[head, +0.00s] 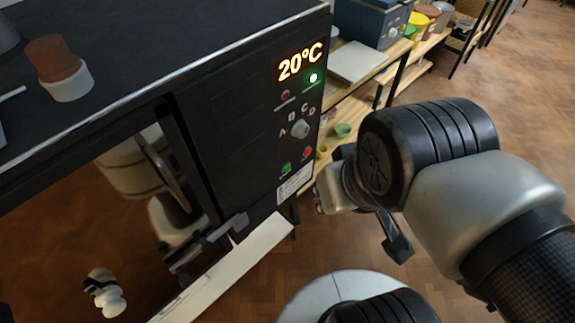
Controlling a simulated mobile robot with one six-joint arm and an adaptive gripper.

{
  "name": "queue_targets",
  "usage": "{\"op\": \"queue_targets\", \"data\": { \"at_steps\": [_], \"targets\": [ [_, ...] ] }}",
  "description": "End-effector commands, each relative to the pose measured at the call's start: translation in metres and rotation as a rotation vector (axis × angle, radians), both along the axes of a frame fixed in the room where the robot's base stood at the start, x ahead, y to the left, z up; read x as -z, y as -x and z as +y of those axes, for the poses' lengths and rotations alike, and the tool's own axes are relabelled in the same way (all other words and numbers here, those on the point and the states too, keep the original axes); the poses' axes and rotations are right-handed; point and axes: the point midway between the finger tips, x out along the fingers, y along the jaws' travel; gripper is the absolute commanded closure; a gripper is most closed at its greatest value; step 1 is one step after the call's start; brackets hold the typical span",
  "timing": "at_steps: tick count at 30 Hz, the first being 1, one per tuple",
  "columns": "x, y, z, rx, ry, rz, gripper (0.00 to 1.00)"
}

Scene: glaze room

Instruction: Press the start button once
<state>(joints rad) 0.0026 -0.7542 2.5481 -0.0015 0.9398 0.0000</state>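A black kiln-like machine has a control panel (297,120) on its front right. A small green button (286,168), which looks like the start button, sits low on the panel; its label is too small to read. A red button (307,153) is just right of it. The display (300,62) reads 20°C and a green lamp (313,78) below it is lit. My gripper (322,190) is to the right of the panel's lower end, mostly hidden behind my wrist. Its fingertips are not clear, and I cannot tell whether it touches anything.
A dial (299,129) marked A to D sits above the buttons. A handle (210,240) juts out from the glossy door. A brown and white pot (60,68) stands on top. A wooden shelf (352,88) with bowls stands behind right; open floor (490,70) lies beyond.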

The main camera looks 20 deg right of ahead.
Motion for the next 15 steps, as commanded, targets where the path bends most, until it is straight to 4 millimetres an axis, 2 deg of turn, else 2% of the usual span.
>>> {"op": "queue_targets", "data": {
  "at_steps": [7,15],
  "targets": [
    [0.0,0.0,0.0,0.0,0.0,0.0,1.0],
    [0.0,0.0,0.0,0.0,0.0,0.0,1.0]
  ]
}}
